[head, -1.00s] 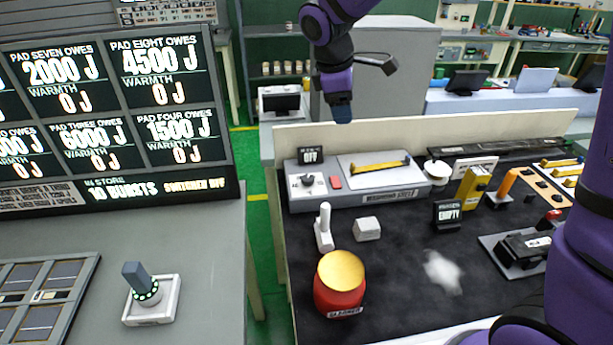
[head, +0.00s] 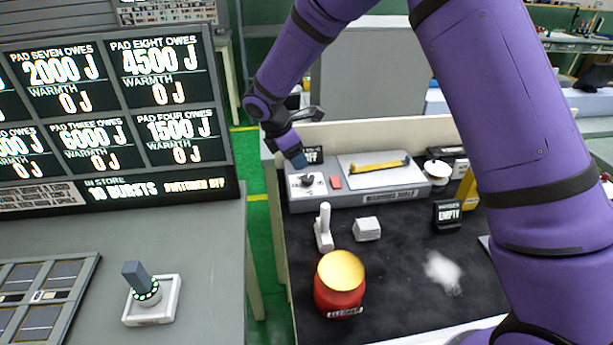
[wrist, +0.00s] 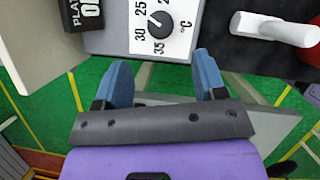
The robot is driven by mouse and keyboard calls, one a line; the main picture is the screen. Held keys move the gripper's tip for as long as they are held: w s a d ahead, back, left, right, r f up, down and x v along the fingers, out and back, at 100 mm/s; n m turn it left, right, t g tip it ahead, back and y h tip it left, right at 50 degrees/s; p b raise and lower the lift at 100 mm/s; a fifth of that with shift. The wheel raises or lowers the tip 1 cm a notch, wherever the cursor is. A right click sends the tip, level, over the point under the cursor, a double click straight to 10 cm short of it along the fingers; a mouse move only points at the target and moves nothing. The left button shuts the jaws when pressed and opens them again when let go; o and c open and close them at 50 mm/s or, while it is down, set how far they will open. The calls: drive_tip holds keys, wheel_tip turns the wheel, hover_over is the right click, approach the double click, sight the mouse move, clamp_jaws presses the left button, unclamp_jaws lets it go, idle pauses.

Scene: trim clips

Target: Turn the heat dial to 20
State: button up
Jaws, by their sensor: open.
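The heat dial (head: 307,181) is a small black knob on a white plate at the left end of the grey warming shelf. The 20 is not clearly legible, and I cannot be sure which mark the pointer faces. My gripper (head: 303,163) is just above and behind the dial in the head view. In the wrist view my gripper (wrist: 163,72) has its blue fingers apart and empty, with the dial beyond the gap.
A small black display reading OFF (head: 314,155) stands behind the dial, partly covered by my gripper.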

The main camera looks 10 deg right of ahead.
sight(307, 177)
drive_tip(key=x, duration=0.9)
drive_tip(key=shift+d, duration=0.1)
drive_tip(key=shift+r, duration=0.1)
drive_tip(key=c, duration=0.9)
